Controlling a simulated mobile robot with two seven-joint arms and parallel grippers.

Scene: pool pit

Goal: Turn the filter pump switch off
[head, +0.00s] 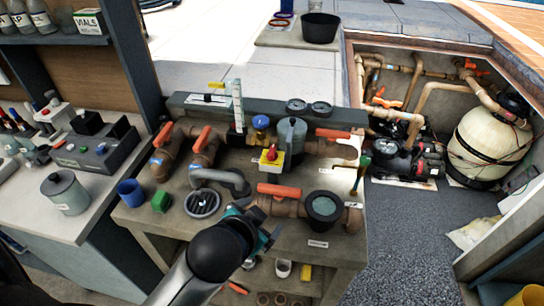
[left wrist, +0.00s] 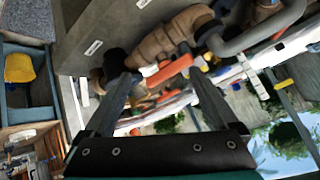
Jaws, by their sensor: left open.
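I cannot make out the switch clearly there. My right gripper is not in view.
A round strainer pot (head: 323,207) stands right of my left gripper. A grey curved pipe (head: 220,178) and a round drain (head: 202,204) are to its left. A blue cup (head: 131,192) and green block (head: 161,202) sit at the bench's left. Orange valve handles crowd the back.

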